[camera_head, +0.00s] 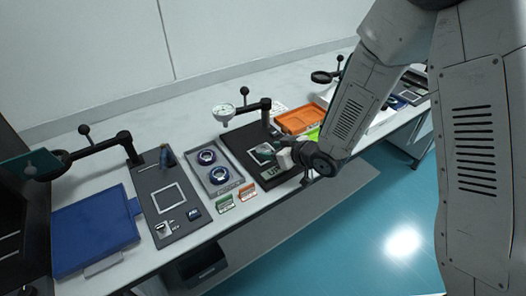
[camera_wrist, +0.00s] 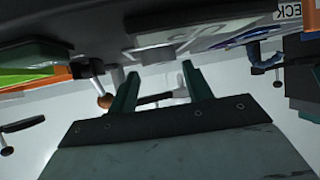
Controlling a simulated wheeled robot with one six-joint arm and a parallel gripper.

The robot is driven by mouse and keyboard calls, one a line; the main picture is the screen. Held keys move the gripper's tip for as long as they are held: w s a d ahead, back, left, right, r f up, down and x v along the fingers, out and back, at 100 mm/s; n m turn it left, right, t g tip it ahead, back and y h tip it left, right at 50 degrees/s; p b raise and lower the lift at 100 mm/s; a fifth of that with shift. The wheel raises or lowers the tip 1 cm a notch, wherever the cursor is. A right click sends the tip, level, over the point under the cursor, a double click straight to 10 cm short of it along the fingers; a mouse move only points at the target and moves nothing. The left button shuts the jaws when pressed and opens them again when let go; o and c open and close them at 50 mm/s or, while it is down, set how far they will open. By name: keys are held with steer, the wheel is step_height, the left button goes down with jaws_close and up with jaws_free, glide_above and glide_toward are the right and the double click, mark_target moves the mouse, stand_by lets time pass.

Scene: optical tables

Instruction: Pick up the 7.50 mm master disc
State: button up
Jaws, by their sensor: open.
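A grey tray (camera_head: 231,187) in the middle of the bench holds two blue-rimmed round pieces, a rear one (camera_head: 207,157) and a front one (camera_head: 205,180). No size marking is legible, so I cannot tell which, if either, is the 7.50 mm master disc. Part of a blue round piece (camera_wrist: 247,35) shows at the upper right of the wrist view. My gripper (camera_head: 285,157) is right of the tray, over the black plate (camera_head: 236,143). In the wrist view my gripper (camera_wrist: 158,76) has its two green fingers apart, with no object clearly held between them.
A dial indicator (camera_head: 223,113) hangs from a black stand behind the plate. Small green (camera_head: 226,203) and orange (camera_head: 247,192) cards lie before the tray. A dark board (camera_head: 157,225) and blue mat (camera_head: 95,230) lie left. An orange tray (camera_head: 298,119) is behind my gripper.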

mark_target(262, 148)
steer(key=x, duration=0.3)
steer(key=shift+w+a+f, duration=0.1)
steer(key=shift+w+a, duration=0.05)
steer(key=shift+c, duration=0.3)
steer(key=c, duration=0.8)
